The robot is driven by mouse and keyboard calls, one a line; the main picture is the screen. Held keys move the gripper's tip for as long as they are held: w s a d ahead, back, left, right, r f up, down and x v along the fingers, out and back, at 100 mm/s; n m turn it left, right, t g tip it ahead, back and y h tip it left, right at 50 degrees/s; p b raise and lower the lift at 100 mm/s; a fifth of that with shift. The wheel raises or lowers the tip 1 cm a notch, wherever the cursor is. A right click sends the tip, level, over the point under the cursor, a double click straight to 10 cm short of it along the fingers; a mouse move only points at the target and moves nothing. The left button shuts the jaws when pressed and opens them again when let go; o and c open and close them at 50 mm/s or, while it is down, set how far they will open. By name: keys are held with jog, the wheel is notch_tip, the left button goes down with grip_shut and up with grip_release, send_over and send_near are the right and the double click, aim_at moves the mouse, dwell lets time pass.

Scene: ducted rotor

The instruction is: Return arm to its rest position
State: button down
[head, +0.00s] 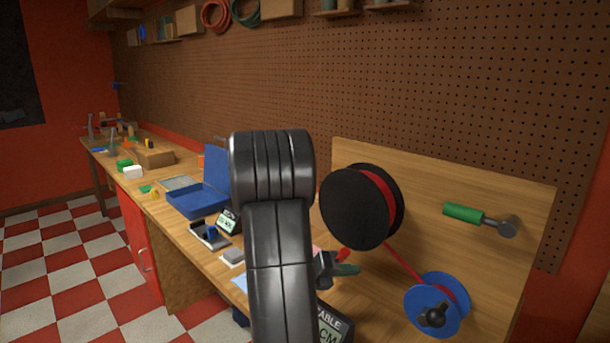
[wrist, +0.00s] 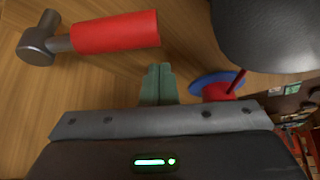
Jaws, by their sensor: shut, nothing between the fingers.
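My black arm (head: 280,230) rises in the middle of the head view and hides part of the bench behind it. My gripper (head: 348,270) shows just right of the arm, below the large black spool and in front of the wooden board. In the wrist view, the grey-green fingers of my gripper (wrist: 158,72) are together with nothing between them. They point toward a wood surface and appear apart from the things around them.
The black spool (head: 355,207) and blue spool (head: 409,310) are joined by a red strand. A blue case (head: 198,200) stands on the bench.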

jog(key=shift+s+d+f+m+t+y+b, duration=0.1)
jog(key=shift+s+d+f+m+y+b, duration=0.3)
jog(key=shift+b, duration=0.6)
jog(key=shift+w+a+f+m+t+y+b, duration=0.1)
jog(key=shift+f+m+b, duration=0.1)
jog(key=shift+f+b, duration=0.6)
jog(key=shift+s+d+f+m+t+y+b, duration=0.1)
jog(key=shift+s+d+f+m+y+b, duration=0.15)
jog(key=shift+b, duration=0.95)
jog(key=p+v, duration=0.1)
jog(key=v, duration=0.6)
jog(key=shift+a+r, duration=0.15)
jog(key=shift+r, duration=0.1)
jog(key=shift+s, duration=0.1)
